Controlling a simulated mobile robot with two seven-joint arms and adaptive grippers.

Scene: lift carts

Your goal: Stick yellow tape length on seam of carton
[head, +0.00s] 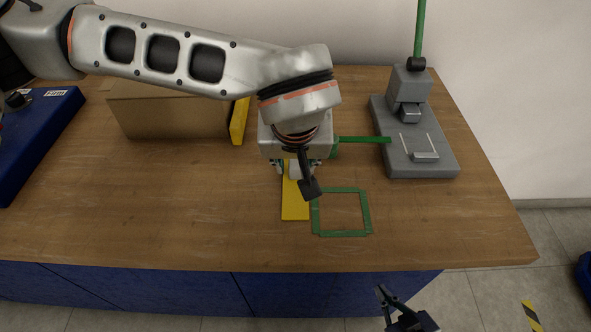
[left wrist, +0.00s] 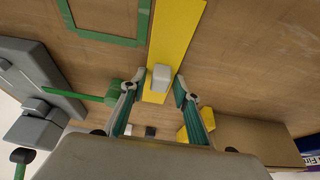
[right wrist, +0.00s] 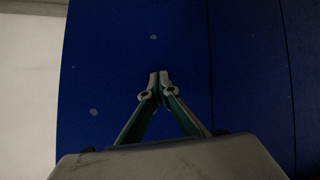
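The yellow tape length (head: 295,211) lies flat on the table, with a pale grey tab standing on it (left wrist: 162,76). My left gripper (head: 296,170) is over the tape, its fingers open on either side of the tab; in the left wrist view (left wrist: 155,88) gaps show beside the tab. The brown carton (head: 175,118) stands at the back left, partly hidden by my left arm; I cannot make out its seam. It also shows in the left wrist view (left wrist: 250,138). My right gripper (right wrist: 159,76) is shut and empty, in front of the table's blue side.
A yellow piece (head: 240,121) stands against the carton's right end. A green square outline (head: 342,235) is right of the tape. A grey stand (head: 422,165) with a green post is at the back right. A blue tray (head: 38,140) is at the left. The front-left tabletop is clear.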

